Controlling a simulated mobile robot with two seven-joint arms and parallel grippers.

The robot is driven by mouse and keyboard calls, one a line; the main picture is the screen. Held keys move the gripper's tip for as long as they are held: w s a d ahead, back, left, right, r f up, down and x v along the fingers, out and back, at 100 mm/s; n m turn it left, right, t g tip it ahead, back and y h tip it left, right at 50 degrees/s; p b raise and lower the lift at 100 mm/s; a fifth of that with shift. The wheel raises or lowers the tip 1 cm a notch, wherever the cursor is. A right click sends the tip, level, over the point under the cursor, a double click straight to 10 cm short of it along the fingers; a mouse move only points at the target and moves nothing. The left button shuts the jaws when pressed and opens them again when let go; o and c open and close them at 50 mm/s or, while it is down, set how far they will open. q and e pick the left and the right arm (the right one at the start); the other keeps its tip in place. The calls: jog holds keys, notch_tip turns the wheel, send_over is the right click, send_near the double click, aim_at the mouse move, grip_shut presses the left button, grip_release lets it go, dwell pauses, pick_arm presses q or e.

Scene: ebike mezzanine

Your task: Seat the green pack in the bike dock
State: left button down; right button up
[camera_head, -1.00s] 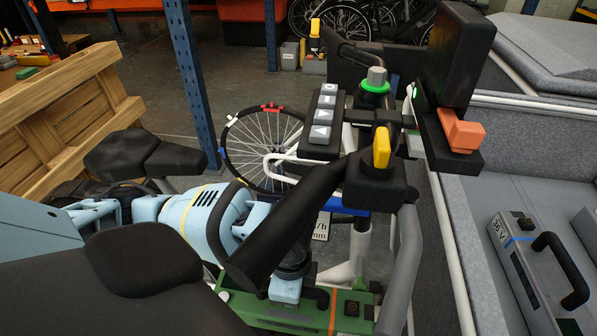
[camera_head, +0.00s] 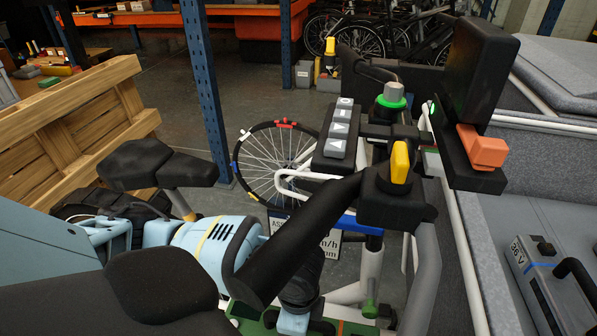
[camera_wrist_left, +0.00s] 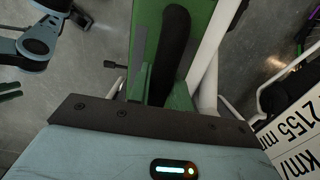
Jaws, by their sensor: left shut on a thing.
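The green pack (camera_head: 350,327) is at the bottom edge of the head view, mostly cut off by the frame and covered by my left arm. In the left wrist view the green pack (camera_wrist_left: 206,55) and its black handle (camera_wrist_left: 168,55) lie straight ahead of the wrist. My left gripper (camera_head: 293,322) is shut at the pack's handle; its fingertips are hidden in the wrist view. White bike frame tubes (camera_head: 368,272) stand just beyond the pack. I cannot make out the dock itself. My right gripper is not in view.
A black console with buttons (camera_head: 337,140), a yellow knob (camera_head: 400,163) and an orange block (camera_head: 482,148) sit above the frame. A grey 36 V pack (camera_head: 545,275) lies at right. A blue post (camera_head: 205,90) and wooden crate (camera_head: 75,135) stand left.

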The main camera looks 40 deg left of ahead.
pick_arm(q)
jog(key=shift+w+f+b, duration=0.1)
jog(key=shift+f+b, duration=0.5)
jog(key=shift+f, duration=1.65)
jog(key=c, duration=1.7)
grip_release()
jog(key=shift+f, duration=0.2)
jog(key=o, duration=0.4)
jog(key=shift+r, duration=0.1)
notch_tip(320, 180, up, 12)
jog(key=p, duration=0.3)
